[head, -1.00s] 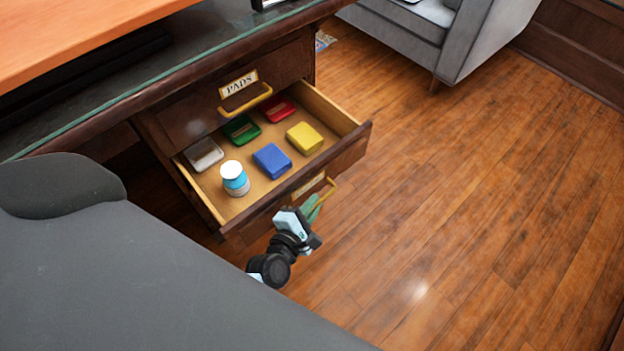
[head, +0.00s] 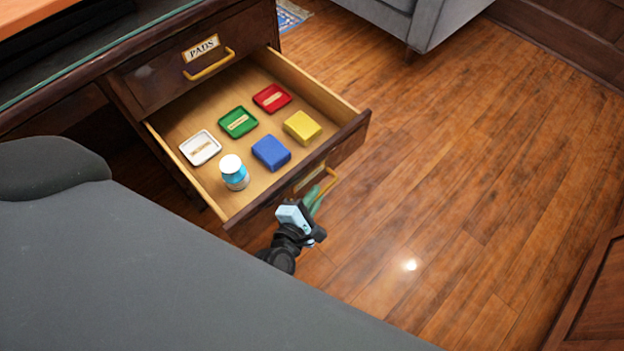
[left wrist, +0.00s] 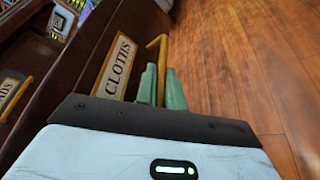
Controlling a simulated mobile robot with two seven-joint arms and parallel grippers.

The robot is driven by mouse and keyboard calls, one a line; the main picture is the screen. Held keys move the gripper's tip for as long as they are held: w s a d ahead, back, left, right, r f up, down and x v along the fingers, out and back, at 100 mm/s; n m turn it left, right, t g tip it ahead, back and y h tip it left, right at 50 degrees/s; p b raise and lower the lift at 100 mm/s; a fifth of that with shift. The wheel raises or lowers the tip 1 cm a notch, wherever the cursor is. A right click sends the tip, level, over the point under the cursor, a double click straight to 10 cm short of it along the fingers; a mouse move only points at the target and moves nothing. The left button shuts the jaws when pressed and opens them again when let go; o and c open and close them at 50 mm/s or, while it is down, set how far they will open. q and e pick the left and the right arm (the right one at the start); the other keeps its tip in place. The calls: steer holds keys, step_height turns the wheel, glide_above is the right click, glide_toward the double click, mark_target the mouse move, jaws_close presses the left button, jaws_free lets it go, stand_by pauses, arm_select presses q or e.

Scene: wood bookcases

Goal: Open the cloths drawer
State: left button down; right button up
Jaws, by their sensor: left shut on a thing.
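The cloths drawer stands well out of the desk; its wooden side wall (head: 318,88) and front show in the head view. Its "CLOTHS" label (left wrist: 117,66) and brass handle (left wrist: 163,50) show in the left wrist view. The handle (head: 328,184) also shows in the head view. My left gripper (head: 314,197) is shut on the handle, its green fingers (left wrist: 160,88) around the bar. My right gripper is out of view.
A shut drawer labelled "PADS" (head: 200,48) sits above the open one. A grey sofa (head: 425,22) stands at the back. The wooden floor (head: 450,180) in front of the drawer is clear. A wood panel (head: 600,300) stands at the lower right.

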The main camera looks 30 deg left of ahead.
arm_select(q)
steer(key=shift+s+d, duration=0.15)
steer(key=shift+d, duration=0.25)
steer(key=c, duration=1.5)
jaws_free()
steer(key=p+v, duration=0.1)
steer(key=v, duration=0.6)
steer(key=shift+s, duration=0.4)
